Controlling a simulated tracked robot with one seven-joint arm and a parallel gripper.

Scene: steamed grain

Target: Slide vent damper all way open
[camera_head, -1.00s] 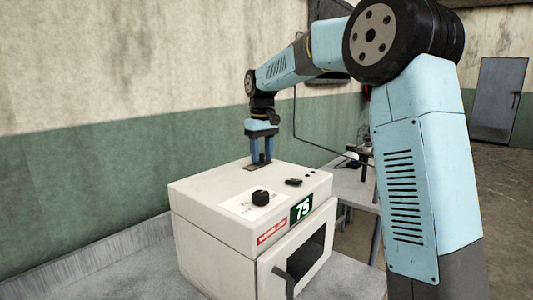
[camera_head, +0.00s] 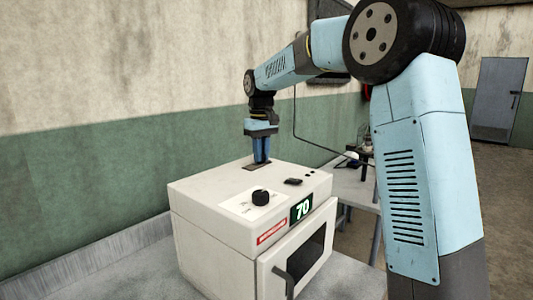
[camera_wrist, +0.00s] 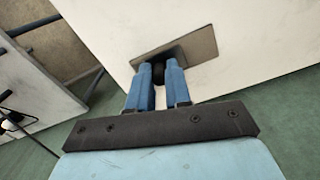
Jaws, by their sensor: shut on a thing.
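The vent damper is a small dark knob (camera_wrist: 157,75) on a flat brownish-grey plate (camera_wrist: 198,47) on top of the white oven. The plate also shows in the head view (camera_head: 246,168), near the back of the oven's top. My gripper (camera_wrist: 158,68) points down with its blue fingers shut on the knob, which shows dark between the fingertips. In the head view my gripper (camera_head: 261,161) covers the knob and part of the plate. How far the damper stands open cannot be told.
The white oven (camera_head: 215,240) stands on a grey bench. It has a black dial (camera_head: 261,197), a display (camera_head: 301,208) reading 70, a dark switch (camera_head: 292,181) and a front door with a dark handle (camera_head: 284,278). A second table (camera_head: 352,187) stands behind at the right.

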